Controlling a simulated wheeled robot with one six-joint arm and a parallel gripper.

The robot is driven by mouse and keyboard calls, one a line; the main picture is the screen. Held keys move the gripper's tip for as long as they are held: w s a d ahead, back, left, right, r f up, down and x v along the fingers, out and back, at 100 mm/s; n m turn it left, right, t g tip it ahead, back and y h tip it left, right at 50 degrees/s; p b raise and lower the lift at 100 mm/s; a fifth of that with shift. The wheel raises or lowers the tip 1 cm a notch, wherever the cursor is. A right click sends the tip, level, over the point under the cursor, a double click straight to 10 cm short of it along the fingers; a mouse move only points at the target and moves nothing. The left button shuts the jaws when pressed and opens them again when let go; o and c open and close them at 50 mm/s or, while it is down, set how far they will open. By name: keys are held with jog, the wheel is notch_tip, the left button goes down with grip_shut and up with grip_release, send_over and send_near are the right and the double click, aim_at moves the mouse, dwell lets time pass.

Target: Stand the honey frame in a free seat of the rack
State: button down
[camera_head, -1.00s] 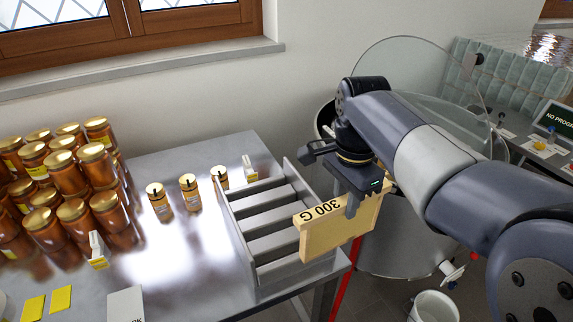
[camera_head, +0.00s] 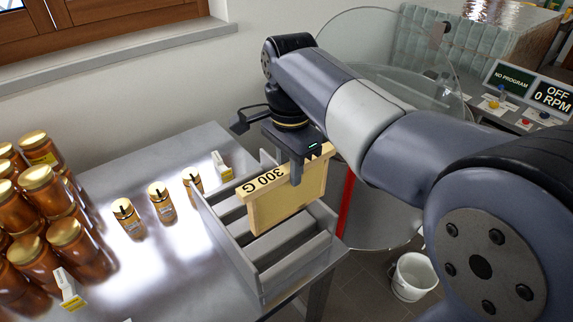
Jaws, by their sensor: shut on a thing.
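The honey frame (camera_head: 288,206), pale wood marked "300 G" on its top bar, is held upright by my gripper (camera_head: 297,172). The gripper is shut on its top bar near the middle. The frame is over the grey slotted rack (camera_head: 262,284) on the steel table, lined up roughly along its slats. Its lower edge is partly among the slats; I cannot tell how deep it sits or whether it touches. Slots in front of the frame look empty. Those behind it are partly hidden by the frame and the gripper.
Three small honey jars (camera_head: 161,200) stand left of the rack. Larger jars (camera_head: 72,245) crowd the table's left side. A small white-and-yellow card (camera_head: 222,166) stands behind the rack. The drum with a clear lid (camera_head: 385,85) is behind right, and a white bucket (camera_head: 412,277) is on the floor.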

aim_at(289, 197)
jog(key=shift+r, duration=0.1)
notch_tip(289, 197, down, 19)
jog(key=b, duration=1.1)
jog(key=shift+r, duration=0.15)
dwell(1.3)
jog(key=shift+f, duration=0.2)
dwell(0.8)
jog(key=c, duration=1.1)
grip_release()
notch_tip(289, 197, up, 11)
jog(key=shift+f+p, duration=0.1)
jog(key=shift+p, duration=0.45)
